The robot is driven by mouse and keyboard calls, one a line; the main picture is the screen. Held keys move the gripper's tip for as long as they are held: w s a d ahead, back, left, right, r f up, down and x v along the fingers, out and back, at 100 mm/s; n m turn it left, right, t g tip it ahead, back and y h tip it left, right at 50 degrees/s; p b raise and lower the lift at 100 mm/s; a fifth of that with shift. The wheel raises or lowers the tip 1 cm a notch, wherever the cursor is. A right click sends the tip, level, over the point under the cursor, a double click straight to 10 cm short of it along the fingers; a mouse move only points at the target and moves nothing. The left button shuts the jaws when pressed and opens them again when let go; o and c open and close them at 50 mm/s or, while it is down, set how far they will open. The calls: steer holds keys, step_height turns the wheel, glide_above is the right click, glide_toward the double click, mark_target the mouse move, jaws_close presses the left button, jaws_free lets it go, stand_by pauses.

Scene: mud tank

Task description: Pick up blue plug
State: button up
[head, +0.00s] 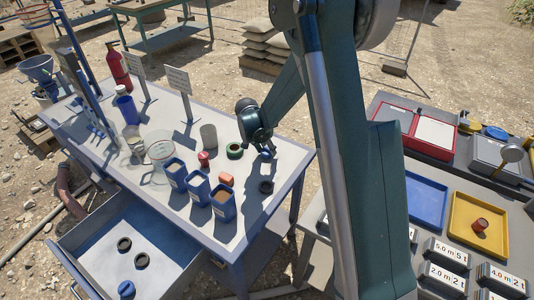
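A small round blue piece, which looks like a blue plug (267,155), shows at the tip of my gripper (264,148), above the right part of the grey table. It is partly hidden by the gripper, and I cannot tell whether the fingers hold it or are only beside it. Another blue round piece (126,289) lies in the open drawer at the lower left, well away from my gripper. The gripper points down and is too small to show its finger opening.
Near the gripper are a dark green ring (235,151), a black ring (266,187), a red piece (204,158) and an orange-red block (226,179). Blue bins (198,188) stand left of it. The open drawer (164,287) holds dark rings. Trays (427,200) lie right of my arm.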

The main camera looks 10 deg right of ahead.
mark_target(267, 148)
stand_by(0.3)
steer(key=shift+r+p, duration=0.75)
steer(key=shift+r, duration=4.25)
